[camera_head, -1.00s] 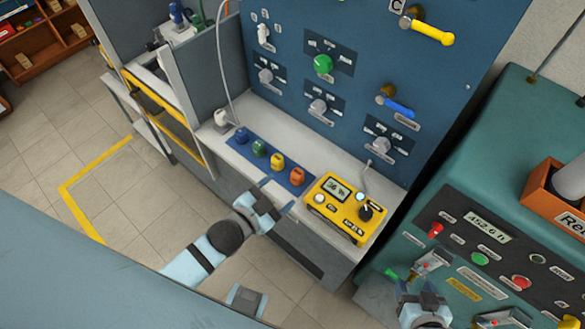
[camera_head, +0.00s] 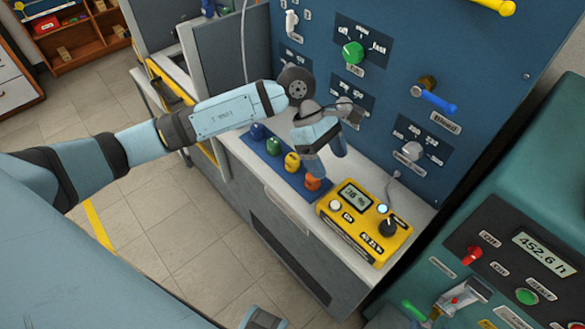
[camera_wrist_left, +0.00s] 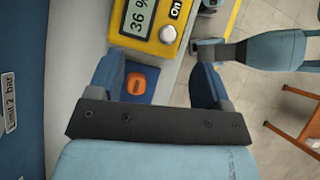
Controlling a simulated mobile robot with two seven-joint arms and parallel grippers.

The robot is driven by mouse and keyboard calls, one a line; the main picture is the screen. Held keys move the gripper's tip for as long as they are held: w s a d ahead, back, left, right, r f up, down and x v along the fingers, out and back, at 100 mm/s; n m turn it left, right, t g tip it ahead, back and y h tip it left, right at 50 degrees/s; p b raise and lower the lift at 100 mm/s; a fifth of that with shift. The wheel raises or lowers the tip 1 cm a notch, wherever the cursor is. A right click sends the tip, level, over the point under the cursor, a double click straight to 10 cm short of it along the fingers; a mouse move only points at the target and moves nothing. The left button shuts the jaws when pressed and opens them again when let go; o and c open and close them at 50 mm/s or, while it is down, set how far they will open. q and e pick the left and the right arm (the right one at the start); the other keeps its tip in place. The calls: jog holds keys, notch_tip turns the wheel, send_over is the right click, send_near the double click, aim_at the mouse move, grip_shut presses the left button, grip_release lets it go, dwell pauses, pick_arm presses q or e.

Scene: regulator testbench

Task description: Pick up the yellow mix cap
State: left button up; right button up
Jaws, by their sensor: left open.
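The yellow mix cap (camera_head: 292,162) stands in a row of coloured caps on a blue strip (camera_head: 262,160), between the green and orange caps. My left gripper (camera_head: 325,158) is open and empty, pointing down above the right end of the strip. It is to the right of the yellow cap, near the orange cap (camera_head: 313,183). In the left wrist view the orange cap (camera_wrist_left: 136,83) shows between the open fingers, closer to the left one. The yellow cap is not visible there. A blue arm part (camera_wrist_left: 238,52), perhaps of my right arm, shows in that view; its jaws are unclear.
A blue cap (camera_head: 257,131) and a green cap (camera_head: 273,146) stand farther along the strip. A yellow meter box (camera_head: 363,222) is at the right on the bench. A blue panel (camera_head: 385,60) with knobs rises close behind the gripper.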

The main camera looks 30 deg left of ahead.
pick_arm(q)
jog(key=w+a+r+m+t+y+b, duration=0.1)
jog(key=w+a+y, duration=0.2)
jog(key=a, duration=0.3)
jog(key=w+a+m+t+y+b, duration=0.1)
jog(key=w+a+y, duration=0.2)
jog(key=a+y, duration=0.15)
send_over(292, 157)
jog(key=shift+h, duration=0.25)
jog(key=f, duration=0.7)
jog(key=shift+w+a+f, duration=0.1)
jog(key=shift+w+f, duration=0.25)
jog(key=shift+s+f, duration=0.15)
jog(key=shift+f, duration=1.25)
jog(key=shift+s+f, duration=0.1)
jog(key=shift+f, duration=1.25)
jog(key=c, duration=1)
